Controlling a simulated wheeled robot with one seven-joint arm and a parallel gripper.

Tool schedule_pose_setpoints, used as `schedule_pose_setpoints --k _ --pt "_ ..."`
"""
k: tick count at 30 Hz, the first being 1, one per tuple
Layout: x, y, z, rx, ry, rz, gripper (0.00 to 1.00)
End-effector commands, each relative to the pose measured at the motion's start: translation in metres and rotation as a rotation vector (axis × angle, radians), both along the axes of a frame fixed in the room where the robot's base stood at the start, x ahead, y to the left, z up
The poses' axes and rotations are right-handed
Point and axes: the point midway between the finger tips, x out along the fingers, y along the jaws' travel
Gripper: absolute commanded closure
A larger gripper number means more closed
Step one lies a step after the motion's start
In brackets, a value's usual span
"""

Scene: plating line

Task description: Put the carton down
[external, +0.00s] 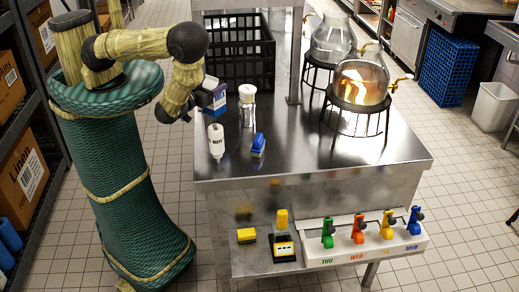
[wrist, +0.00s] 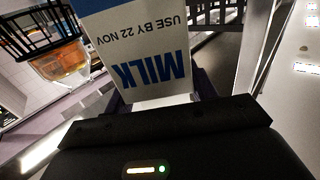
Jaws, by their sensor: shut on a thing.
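A white and blue milk carton (external: 214,94) is in my gripper at the left edge of the steel table (external: 300,150), in front of the black crate. In the wrist view the carton (wrist: 145,60) fills the upper middle, its "MILK" lettering upside down. My gripper (wrist: 163,98) is shut on it, with a dark finger at each side. In the external view my arm partly hides the gripper. I cannot tell whether the carton's base touches the table.
A black crate (external: 240,60) stands behind. A white squeeze bottle (external: 216,142), a clear white-topped container (external: 247,106) and a blue object (external: 258,145) stand near the carton. Two glass dispensers (external: 360,78) on stands are at the right. The table's front middle is clear.

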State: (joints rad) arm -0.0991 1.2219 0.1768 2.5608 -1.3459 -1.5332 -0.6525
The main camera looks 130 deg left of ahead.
Motion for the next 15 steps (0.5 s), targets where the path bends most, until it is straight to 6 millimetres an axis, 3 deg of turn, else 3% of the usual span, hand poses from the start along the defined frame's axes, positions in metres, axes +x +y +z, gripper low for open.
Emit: schedule_pose_setpoints --k 8,15 --pt "0.001 0.000 -0.002 0.002 -0.001 -0.001 0.84" --pt "0.001 0.000 -0.028 0.001 -0.001 -0.002 0.84"
